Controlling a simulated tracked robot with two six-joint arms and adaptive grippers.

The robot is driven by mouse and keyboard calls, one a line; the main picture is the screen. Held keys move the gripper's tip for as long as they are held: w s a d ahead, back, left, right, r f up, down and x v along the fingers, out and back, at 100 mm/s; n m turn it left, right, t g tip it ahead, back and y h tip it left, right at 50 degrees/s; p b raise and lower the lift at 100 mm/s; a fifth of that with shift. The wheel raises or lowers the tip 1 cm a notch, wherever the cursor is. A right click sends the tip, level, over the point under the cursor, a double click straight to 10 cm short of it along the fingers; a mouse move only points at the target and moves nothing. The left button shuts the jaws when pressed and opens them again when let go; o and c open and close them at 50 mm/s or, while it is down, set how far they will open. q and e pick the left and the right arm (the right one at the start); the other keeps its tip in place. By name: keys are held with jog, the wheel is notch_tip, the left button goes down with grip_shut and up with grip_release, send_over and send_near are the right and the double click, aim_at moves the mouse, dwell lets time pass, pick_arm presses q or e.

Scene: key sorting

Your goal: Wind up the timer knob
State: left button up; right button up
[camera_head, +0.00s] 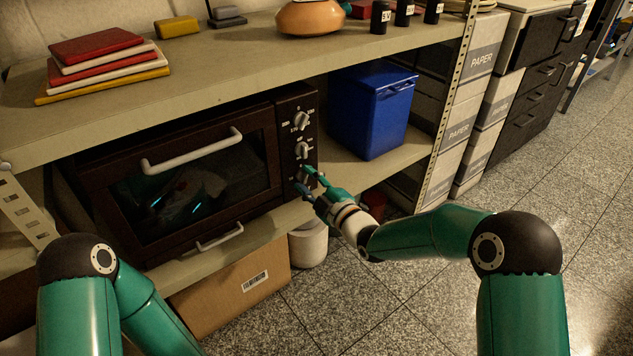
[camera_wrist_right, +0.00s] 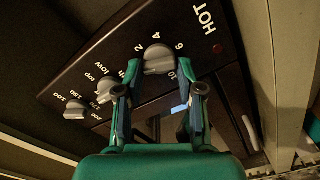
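The dark toaster oven (camera_head: 196,190) stands on the lower shelf, its control panel on the right side. In the right wrist view, the timer knob (camera_wrist_right: 158,60) is grey, with numbers around it, nearest the HOT marking. My right gripper (camera_head: 306,179) is at the lower part of the panel in the head view, where its fingers cover the timer knob area. The right wrist view shows its two fingers (camera_wrist_right: 159,92) apart, with nothing between them and the timer knob just beyond their tips. I cannot tell whether they touch it. My left gripper is out of view.
Two other knobs, the upper (camera_head: 301,121) and the middle (camera_head: 302,150), sit above on the panel. The oven door has a light handle (camera_head: 192,152). A blue bin (camera_head: 372,110) stands right of the oven. The upper shelf (camera_head: 225,62) overhangs it.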

jog(key=shift+f, duration=0.1)
jog(key=shift+d, duration=0.15)
jog(key=shift+s+d, duration=0.4)
jog(key=shift+s, duration=0.1)
jog(key=v, duration=1)
jog(key=shift+s, duration=0.25)
jog(key=shift+d, duration=0.1)
